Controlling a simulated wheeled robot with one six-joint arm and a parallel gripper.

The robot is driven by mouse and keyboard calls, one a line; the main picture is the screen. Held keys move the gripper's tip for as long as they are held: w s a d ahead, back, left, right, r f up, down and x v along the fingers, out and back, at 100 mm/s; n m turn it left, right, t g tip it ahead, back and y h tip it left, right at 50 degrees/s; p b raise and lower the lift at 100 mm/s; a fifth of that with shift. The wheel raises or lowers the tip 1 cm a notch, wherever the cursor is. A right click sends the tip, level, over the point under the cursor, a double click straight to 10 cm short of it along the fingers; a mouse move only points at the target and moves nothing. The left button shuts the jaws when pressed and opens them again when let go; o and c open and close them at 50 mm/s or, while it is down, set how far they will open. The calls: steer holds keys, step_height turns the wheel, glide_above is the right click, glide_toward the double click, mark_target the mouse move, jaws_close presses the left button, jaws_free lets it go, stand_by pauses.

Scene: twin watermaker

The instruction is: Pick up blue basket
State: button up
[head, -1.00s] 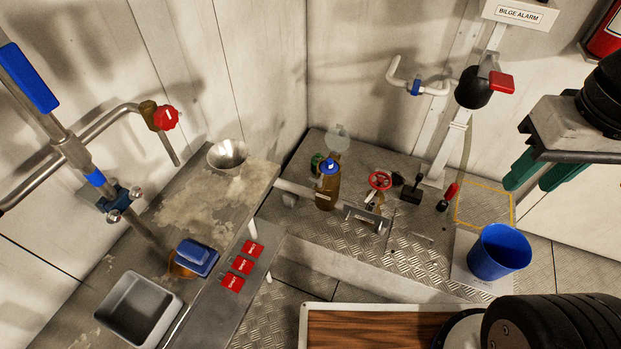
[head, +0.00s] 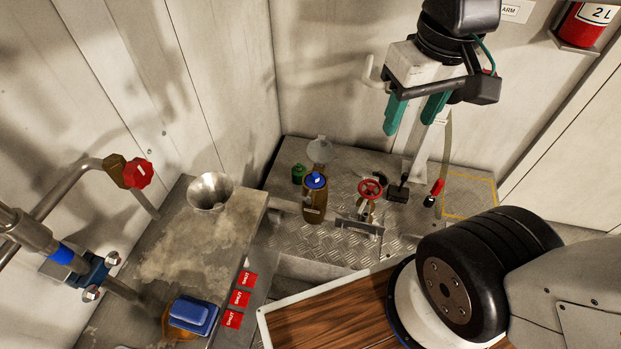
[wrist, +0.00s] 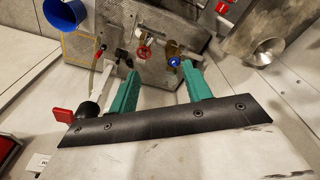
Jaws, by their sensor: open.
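The blue basket (wrist: 65,14) is a round, open bucket at the upper left edge of the wrist view, partly cut off. In the head view it does not show; my arm covers the area where it stood a second ago. My gripper (head: 412,125) has two green fingers, spread apart and empty. It hangs high in front of the back wall, above the metal plate floor. In the wrist view the gripper (wrist: 160,70) points toward the plate, with the basket off to the left, apart from the fingers.
A brown bottle with a blue cap (head: 315,195), a red valve wheel (head: 370,189) and a clear funnel stand on the raised plate (head: 290,235). A counter with a metal funnel (head: 210,190) and a blue block (head: 192,314) is at left. A yellow outline (head: 470,190) marks bare plate.

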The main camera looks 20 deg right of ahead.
steer(key=w+f, duration=0.5)
steer(key=w, duration=0.8)
steer(key=n+g, duration=0.1)
steer(key=n, duration=0.1)
glide_above(315, 174)
steer(key=s+d, duration=0.1)
step_height(315, 174, down, 25)
steer(key=f, duration=0.9)
steer(key=w+a+f, duration=0.1)
steer(key=f, duration=0.4)
steer(key=shift+f, duration=0.7)
steer(key=c, duration=1)
